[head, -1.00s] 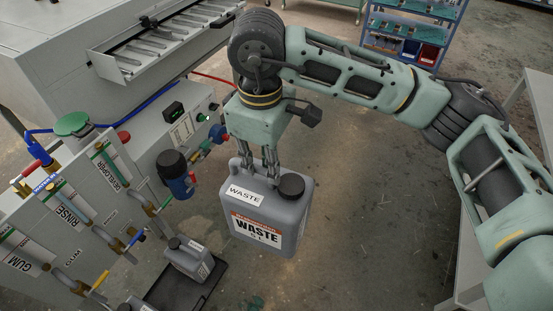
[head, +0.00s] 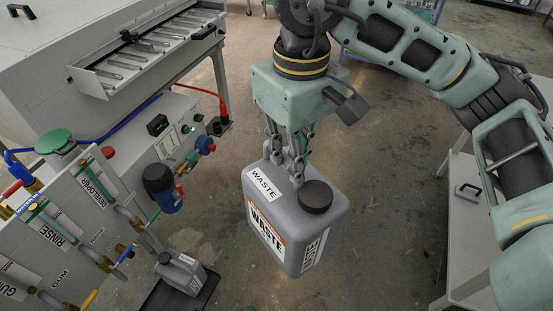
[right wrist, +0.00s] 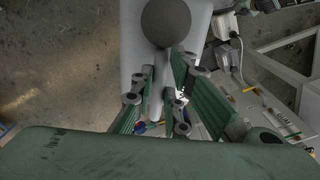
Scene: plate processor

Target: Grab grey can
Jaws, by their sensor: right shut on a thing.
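The grey can (head: 283,224) with "WASTE" labels and a black cap hangs in the middle of the head view, slightly turned. My right gripper (head: 289,175) is above it, shut on its top handle. The can appears to be held up above the floor. In the right wrist view the gripper fingers (right wrist: 165,95) close around the handle of the can (right wrist: 135,70), whose dark cap shows at the top. The handle itself is mostly hidden by the fingers. My left gripper does not show.
The grey plate processor (head: 100,80) stands at left, with a valve panel (head: 60,235) in front. A smaller grey can (head: 180,272) sits on a black tray (head: 207,290) below. A light table (head: 465,230) with a handled object is at right. Floor between is clear.

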